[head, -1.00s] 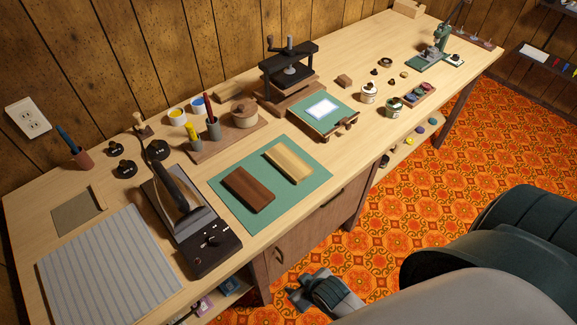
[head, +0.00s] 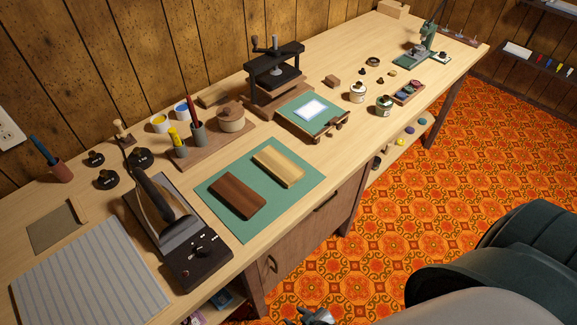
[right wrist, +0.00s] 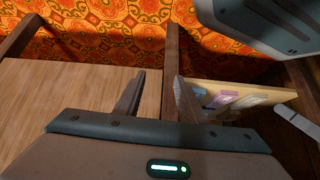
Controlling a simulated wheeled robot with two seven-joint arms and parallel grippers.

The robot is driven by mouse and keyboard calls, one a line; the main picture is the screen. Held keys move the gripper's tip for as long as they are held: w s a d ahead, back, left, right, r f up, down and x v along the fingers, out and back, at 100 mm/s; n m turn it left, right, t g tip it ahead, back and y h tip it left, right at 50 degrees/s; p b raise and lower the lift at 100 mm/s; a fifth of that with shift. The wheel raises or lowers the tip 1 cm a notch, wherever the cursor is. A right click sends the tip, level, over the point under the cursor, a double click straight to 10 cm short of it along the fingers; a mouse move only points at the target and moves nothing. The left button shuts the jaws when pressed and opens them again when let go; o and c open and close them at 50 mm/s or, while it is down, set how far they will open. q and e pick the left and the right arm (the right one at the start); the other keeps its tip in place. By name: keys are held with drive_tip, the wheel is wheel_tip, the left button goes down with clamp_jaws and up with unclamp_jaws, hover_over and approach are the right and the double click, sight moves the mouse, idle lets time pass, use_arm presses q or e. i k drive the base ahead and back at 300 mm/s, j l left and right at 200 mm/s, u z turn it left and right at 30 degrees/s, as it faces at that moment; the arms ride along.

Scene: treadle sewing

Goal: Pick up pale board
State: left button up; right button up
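The pale board (head: 279,167) lies flat on the green mat (head: 243,225) on the workbench in the head view. A dark brown board (head: 238,195) lies beside it, to the lower left, with a strip of mat between them. My right gripper (head: 312,318) is at the bottom edge of the head view, partly cut off, well apart from the boards. In the right wrist view its two fingers (right wrist: 159,78) stand apart with nothing between them; neither board shows there. My left gripper is in neither current view.
An iron (head: 165,215) on its dark base stands left of the mat. A black press (head: 276,75) and a green-topped frame (head: 310,112) stand beyond it. The bench's front edge and drawer (head: 325,205) lie between my right gripper and the mat. A shelf below holds small items.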

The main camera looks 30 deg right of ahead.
sight(282, 168)
drive_tip(key=i+j+z, duration=0.1)
drive_tip(key=z, duration=0.4)
drive_tip(key=i+j+z, duration=0.15)
drive_tip(key=z, duration=0.35)
